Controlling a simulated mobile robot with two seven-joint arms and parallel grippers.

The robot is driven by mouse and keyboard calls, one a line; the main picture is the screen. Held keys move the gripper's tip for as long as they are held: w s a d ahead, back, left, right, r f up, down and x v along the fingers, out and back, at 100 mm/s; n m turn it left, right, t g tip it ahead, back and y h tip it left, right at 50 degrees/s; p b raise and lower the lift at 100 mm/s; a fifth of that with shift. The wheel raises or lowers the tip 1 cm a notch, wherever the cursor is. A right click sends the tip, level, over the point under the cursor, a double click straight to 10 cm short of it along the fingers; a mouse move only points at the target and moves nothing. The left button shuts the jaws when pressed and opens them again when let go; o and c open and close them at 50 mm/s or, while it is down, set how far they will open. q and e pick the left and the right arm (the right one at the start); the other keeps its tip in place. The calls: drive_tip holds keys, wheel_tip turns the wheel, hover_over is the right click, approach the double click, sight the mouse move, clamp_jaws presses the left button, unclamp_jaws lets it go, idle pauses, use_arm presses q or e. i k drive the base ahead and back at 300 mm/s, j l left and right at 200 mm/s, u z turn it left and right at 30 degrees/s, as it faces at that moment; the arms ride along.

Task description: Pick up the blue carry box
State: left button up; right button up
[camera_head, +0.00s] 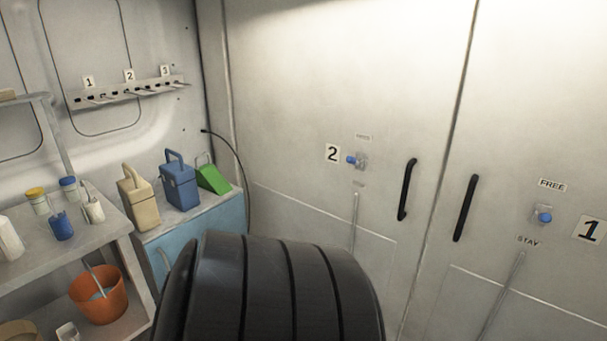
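The blue carry box (180,187) stands upright on top of a light blue cabinet (206,229) in the left part of the head view. It has a blue loop handle on top. A beige carry box (138,198) stands close to its left, and a green sloped item (213,178) is to its right. Neither of my grippers shows in the view.
A large black ribbed shape fills the lower middle. Left is a shelf (28,262) with small containers and an orange bucket (99,294). Grey doors (300,80) with black handles (407,190) stand right. A numbered rack (128,91) hangs on the back wall.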

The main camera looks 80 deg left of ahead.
sight(180, 180)
drive_tip(key=u, duration=2.15)
drive_tip(key=k+j+u, duration=0.1)
drive_tip(key=u, duration=0.3)
drive_tip(key=j+u, duration=0.1)
drive_tip(key=u, duration=0.65)
drive_tip(key=k+j+u, duration=0.1)
drive_tip(key=j, duration=0.3)
